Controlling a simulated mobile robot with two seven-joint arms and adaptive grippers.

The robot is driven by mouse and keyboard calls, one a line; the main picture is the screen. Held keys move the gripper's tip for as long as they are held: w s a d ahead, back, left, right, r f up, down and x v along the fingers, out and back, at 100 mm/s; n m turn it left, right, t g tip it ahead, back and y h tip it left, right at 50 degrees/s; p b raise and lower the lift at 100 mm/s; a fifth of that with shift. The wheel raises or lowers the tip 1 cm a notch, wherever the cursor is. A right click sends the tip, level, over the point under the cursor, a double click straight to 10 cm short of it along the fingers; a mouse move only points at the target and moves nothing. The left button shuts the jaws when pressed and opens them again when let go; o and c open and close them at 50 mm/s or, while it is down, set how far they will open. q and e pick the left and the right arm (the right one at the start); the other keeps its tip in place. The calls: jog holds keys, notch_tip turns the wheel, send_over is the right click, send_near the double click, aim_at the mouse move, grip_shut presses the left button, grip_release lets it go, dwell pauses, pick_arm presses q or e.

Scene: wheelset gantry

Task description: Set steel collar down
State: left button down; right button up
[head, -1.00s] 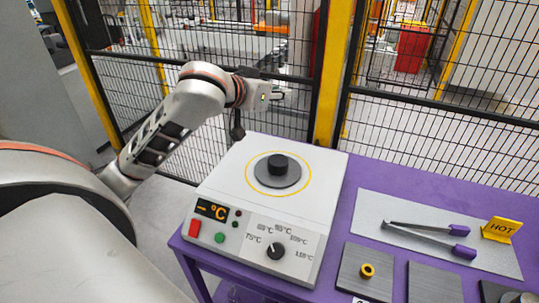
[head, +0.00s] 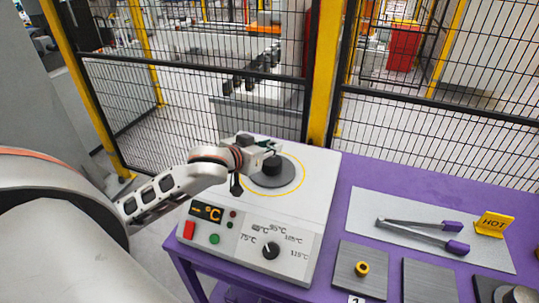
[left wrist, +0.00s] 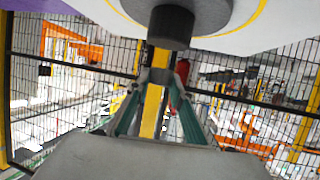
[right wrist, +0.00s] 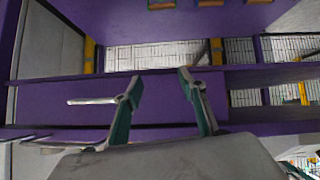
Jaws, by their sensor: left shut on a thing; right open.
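My left gripper (head: 270,147) is over the far side of the heater, close to the dark post (head: 272,165) standing on a grey disc (head: 288,177). In the left wrist view its fingers (left wrist: 158,78) come together on a small grey piece (left wrist: 157,75), seemingly the steel collar; its shape is hard to make out. The dark post (left wrist: 170,28) is just past the fingertips there, with the collar seemingly apart from it. My right gripper (right wrist: 160,85) is open and empty in the right wrist view, facing purple table structure; it is outside the head view.
The white heater (head: 313,205) has a dial and buttons. On the purple table (head: 350,180) to its right are tongs (head: 425,232) on a grey mat (head: 370,210), a yellow HOT sign (head: 494,226), and a yellow ring (head: 362,269) on a metal plate (head: 350,285). A mesh fence (head: 430,130) stands behind.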

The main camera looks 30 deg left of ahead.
pick_arm(q)
jog(key=shift+f, duration=1.55)
jog(key=shift+f, duration=0.1)
jog(key=c, duration=1.8)
grip_release()
jog(key=shift+o, duration=0.2)
jog(key=shift+a, duration=0.1)
